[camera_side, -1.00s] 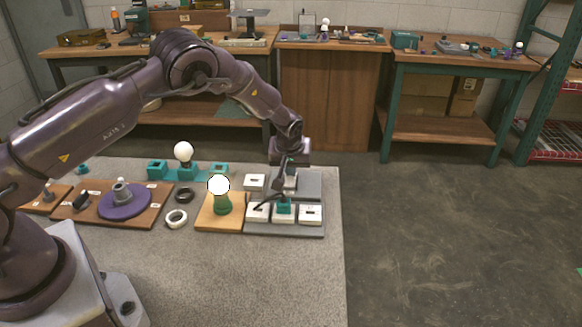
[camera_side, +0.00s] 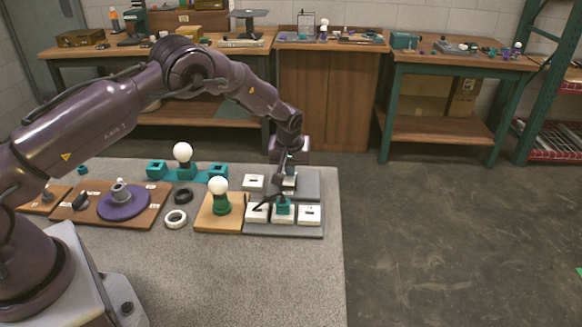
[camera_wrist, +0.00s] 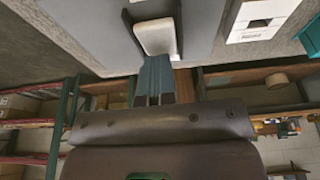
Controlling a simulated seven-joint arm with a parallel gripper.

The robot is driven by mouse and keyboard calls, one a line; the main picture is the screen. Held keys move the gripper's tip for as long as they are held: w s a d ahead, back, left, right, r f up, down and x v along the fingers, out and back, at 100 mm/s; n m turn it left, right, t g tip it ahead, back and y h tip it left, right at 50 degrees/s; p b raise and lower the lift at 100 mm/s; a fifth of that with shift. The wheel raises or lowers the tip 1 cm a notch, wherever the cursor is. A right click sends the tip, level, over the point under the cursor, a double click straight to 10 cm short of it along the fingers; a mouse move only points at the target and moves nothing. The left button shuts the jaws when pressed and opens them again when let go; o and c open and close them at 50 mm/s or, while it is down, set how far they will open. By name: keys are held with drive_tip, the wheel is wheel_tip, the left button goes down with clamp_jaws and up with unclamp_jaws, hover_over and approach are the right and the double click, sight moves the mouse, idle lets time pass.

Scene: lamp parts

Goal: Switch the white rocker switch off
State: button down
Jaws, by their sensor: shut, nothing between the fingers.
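The white rocker switch (camera_wrist: 158,36) sits in a dark bracket on a grey panel in the wrist view. In the side view it (camera_side: 290,183) is partly hidden, at the back right of the panel. My gripper (camera_wrist: 156,64) is shut and empty, its teal fingers at the near edge of the rocker; whether they touch it I cannot tell. In the side view my gripper (camera_side: 288,173) points down over the switch. The round bulb (camera_side: 218,185) on a green stand (camera_side: 222,204) looks unlit.
White tiles (camera_side: 253,181) stand left of the switch and along the panel's front, with a teal block (camera_side: 283,207) on the middle front one. A teal holder (camera_side: 188,173) carries another bulb. Rings and a purple disc (camera_side: 124,202) lie left. The table's right side is bare.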

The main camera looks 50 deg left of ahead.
drive_tip(key=shift+s+d+f, duration=0.4)
drive_tip(key=shift+s+d, duration=0.25)
drive_tip(key=shift+s, duration=0.1)
drive_tip(key=shift+r, duration=0.15)
drive_tip(key=shift+r, duration=0.4)
drive_tip(key=v, duration=1.3)
drive_tip(key=shift+d, duration=0.15)
drive_tip(key=shift+r, duration=0.15)
drive_tip(key=shift+w+a+r+t+y, duration=0.1)
drive_tip(key=shift+a+r+t+y, duration=0.2)
drive_tip(key=shift+a+r+y, duration=0.1)
drive_tip(key=shift+f, duration=0.1)
drive_tip(key=x, duration=1.4)
drive_tip(key=shift+s+d+f, duration=0.1)
drive_tip(key=shift+s+d, duration=0.15)
drive_tip(key=shift+d, duration=0.05)
